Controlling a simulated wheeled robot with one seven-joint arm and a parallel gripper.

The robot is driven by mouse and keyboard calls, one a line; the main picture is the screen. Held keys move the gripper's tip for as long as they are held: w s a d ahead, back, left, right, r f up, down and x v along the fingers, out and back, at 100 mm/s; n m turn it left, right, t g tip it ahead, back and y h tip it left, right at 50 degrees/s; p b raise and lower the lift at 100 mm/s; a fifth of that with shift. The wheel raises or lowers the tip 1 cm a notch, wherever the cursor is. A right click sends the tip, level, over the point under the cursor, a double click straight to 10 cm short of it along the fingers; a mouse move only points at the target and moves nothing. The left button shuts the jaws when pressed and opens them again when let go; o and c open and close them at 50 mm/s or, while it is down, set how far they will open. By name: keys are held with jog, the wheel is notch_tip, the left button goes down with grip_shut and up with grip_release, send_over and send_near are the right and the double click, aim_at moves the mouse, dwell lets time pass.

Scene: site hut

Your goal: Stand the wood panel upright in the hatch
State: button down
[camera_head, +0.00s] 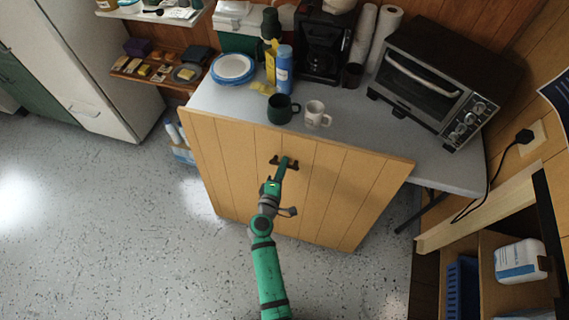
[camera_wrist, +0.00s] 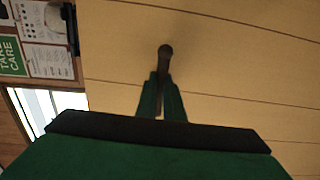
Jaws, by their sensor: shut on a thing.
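The wood panel (camera_head: 340,190) is a wide, yellowish, grooved board with a dark handle (camera_head: 293,165) near its upper middle. It stands in front of the grey table, tilted in the head view. My gripper (camera_head: 282,169) is shut on the handle. In the wrist view my gripper (camera_wrist: 161,92) has its fingers around the dark handle (camera_wrist: 165,50), and the panel (camera_wrist: 230,60) fills most of the picture. At the right of the head view is an open wood-framed recess (camera_head: 490,250); I cannot tell whether it is the hatch.
The table (camera_head: 220,100) behind the panel bears a toaster oven (camera_head: 425,80), a coffee maker (camera_head: 325,45), a dark mug (camera_head: 280,110), a white mug (camera_head: 316,114), a blue bottle (camera_head: 284,70) and plates (camera_head: 233,68). Speckled floor (camera_head: 110,220) is clear at the left.

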jog(key=shift+r, duration=0.2)
jog(key=shift+s+a+r+t, duration=0.15)
jog(key=shift+s+a+r, duration=0.1)
jog(key=shift+s, duration=0.15)
jog(key=shift+s+a+r+t, duration=0.15)
jog(key=shift+s+r, duration=0.1)
jog(key=shift+s, duration=0.25)
jog(key=shift+s+a+r+t, duration=0.15)
jog(key=shift+s+r, duration=0.1)
jog(key=shift+s, duration=0.15)
jog(key=shift+s+a+r+t, duration=0.1)
jog(key=shift+s+r+t, duration=0.05)
jog(key=shift+s+r, duration=0.15)
jog(key=shift+s, duration=0.2)
jog(key=shift+s+a+r+t+h, duration=0.25)
jog(key=shift+s+r+t+h, duration=0.1)
jog(key=shift+s, duration=0.35)
jog(key=shift+r, duration=0.15)
dwell(0.3)
